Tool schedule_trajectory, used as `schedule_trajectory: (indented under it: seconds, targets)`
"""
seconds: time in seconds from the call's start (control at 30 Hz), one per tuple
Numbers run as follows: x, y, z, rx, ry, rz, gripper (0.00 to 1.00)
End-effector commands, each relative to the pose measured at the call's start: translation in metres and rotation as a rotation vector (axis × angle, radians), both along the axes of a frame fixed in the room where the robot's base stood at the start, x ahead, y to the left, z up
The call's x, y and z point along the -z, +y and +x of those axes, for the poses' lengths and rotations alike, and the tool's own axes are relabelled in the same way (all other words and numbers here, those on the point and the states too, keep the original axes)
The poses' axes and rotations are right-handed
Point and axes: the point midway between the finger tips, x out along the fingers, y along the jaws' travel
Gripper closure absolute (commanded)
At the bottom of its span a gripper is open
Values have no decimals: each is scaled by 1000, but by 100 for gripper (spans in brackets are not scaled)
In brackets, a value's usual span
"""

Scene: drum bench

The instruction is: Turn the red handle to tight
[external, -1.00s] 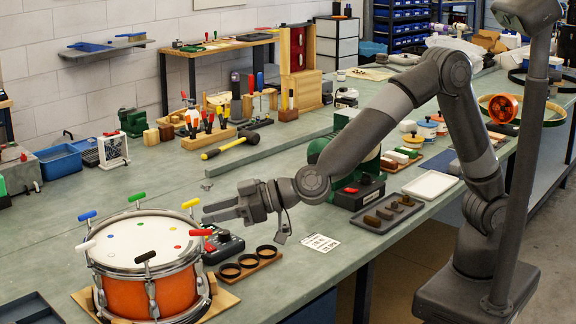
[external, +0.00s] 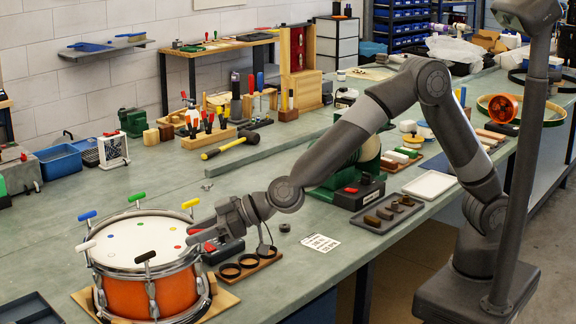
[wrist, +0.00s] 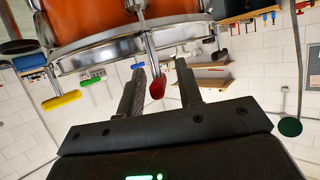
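The drum (external: 150,290) stands at the front left of the bench, orange with a metal rim and a white head, with coloured T-handles round its rim. The red handle (wrist: 157,88) shows in the wrist view on a metal rod at the rim. In the external view it is mostly hidden by my gripper (external: 195,238), which is at the drum's right edge. In the wrist view my gripper (wrist: 161,80) has its fingers apart, one on each side of the red handle. A gap shows beside the handle, and I see no firm contact.
Other handles near the rim are yellow (external: 190,203), green (external: 137,197), blue (external: 87,215), white (external: 85,246) and black (external: 145,257). A control box (external: 224,250) and a wooden holder with dark rings (external: 250,264) stand right of the drum.

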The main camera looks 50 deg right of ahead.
Motion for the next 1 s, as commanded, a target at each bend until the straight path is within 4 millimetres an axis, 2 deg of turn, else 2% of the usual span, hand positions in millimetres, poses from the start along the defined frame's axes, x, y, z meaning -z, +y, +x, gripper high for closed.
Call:
schedule_trajectory:
  seconds: [0.2, 0.5, 0.9, 1.0]
  targets:
    - [5, 9, 8, 0, 0, 0, 67]
    - [5, 10, 8, 0, 0, 0, 68]
    - [5, 9, 8, 0, 0, 0, 100]
    - [5, 9, 8, 1, 0, 0, 100]
